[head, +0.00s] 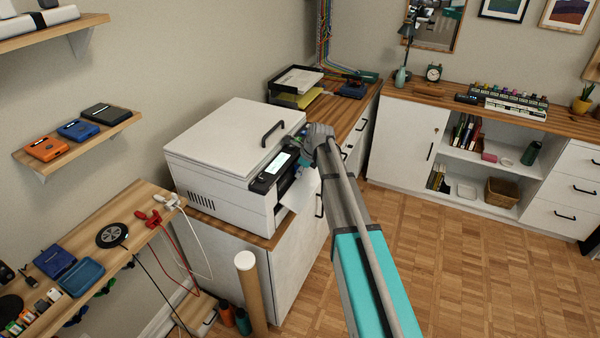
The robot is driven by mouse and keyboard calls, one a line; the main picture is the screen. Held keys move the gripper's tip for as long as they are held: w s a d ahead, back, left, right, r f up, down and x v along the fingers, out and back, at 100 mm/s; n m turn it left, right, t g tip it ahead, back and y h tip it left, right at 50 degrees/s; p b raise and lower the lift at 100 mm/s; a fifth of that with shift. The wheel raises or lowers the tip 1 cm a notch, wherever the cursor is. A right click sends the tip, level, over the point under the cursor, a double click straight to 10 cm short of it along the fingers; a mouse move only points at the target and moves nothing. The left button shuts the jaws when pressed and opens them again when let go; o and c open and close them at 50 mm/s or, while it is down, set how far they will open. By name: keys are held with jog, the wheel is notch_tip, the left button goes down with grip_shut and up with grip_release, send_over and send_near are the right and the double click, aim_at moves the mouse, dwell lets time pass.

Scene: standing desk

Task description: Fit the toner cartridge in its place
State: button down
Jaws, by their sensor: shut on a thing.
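The white printer (222,160) stands on a wood-topped cabinet, with its lid down and a lit display (277,163) on its front panel. A white flap (300,194) stands out from its front beside a dark opening (284,188). My gripper (308,146) is at the printer's front right, near the display and above the flap. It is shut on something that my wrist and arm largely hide. I cannot make out the toner cartridge, or whether the held thing touches the printer.
A paper tray (297,80) stands on the counter behind the printer. A wall shelf (80,138) holds orange, blue and black boxes. A cardboard tube (251,290) stands before the printer's cabinet. The wooden floor (470,260) at right is clear.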

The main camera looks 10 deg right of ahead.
jog(key=c, duration=0.6)
grip_release()
jog(key=shift+c, duration=0.2)
jog(key=shift+s+d, duration=0.15)
jog(key=s+d+r+p, duration=0.3)
jog(key=s+d, duration=0.7)
jog(key=d, duration=0.4)
jog(key=shift+s+d, duration=0.15)
jog(key=shift+s, duration=0.05)
dwell(0.5)
